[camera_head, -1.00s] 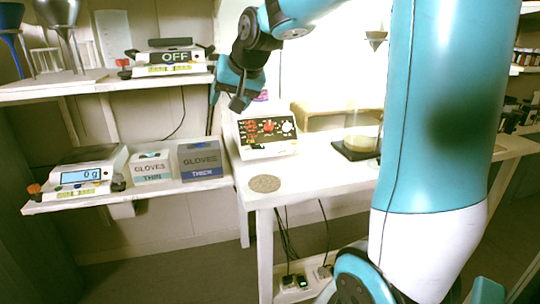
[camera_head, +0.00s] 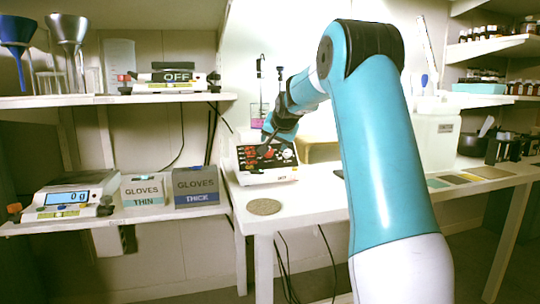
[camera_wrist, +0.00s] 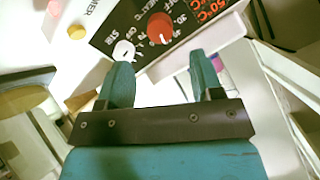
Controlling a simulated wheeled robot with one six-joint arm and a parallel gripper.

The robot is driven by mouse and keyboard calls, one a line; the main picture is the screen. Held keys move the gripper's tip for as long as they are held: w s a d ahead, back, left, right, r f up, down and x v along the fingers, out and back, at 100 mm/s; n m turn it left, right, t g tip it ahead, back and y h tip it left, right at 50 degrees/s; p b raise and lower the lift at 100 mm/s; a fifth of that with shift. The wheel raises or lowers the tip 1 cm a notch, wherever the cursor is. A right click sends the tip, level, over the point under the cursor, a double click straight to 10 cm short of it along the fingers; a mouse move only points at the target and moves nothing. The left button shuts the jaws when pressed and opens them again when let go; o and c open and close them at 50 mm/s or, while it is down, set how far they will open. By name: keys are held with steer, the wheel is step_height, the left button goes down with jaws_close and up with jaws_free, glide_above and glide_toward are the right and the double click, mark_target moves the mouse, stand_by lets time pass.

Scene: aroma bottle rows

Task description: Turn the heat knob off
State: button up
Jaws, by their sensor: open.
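The white heater-stirrer (camera_head: 268,175) stands on the white table in the head view, its black control panel facing out. In the wrist view the panel shows a red heat knob (camera_wrist: 160,28) with a white pointer mark and temperature marks around it. A white stir knob (camera_wrist: 123,50) sits beside it. My gripper (camera_wrist: 160,72) is open and empty. Its two teal fingers point at the panel, with the red knob just beyond the gap between them. In the head view my gripper (camera_head: 269,138) is in front of the panel and hides part of it.
A round grey disc (camera_head: 264,207) lies on the table in front of the heater. A beaker with pink liquid (camera_head: 258,112) stands behind it. Shelves at left hold a scale (camera_head: 68,195) and glove boxes (camera_head: 195,186).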

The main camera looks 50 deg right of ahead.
mark_target(270, 151)
steer(key=b+x, duration=0.1)
steer(key=x, duration=0.6)
steer(key=c, duration=0.9)
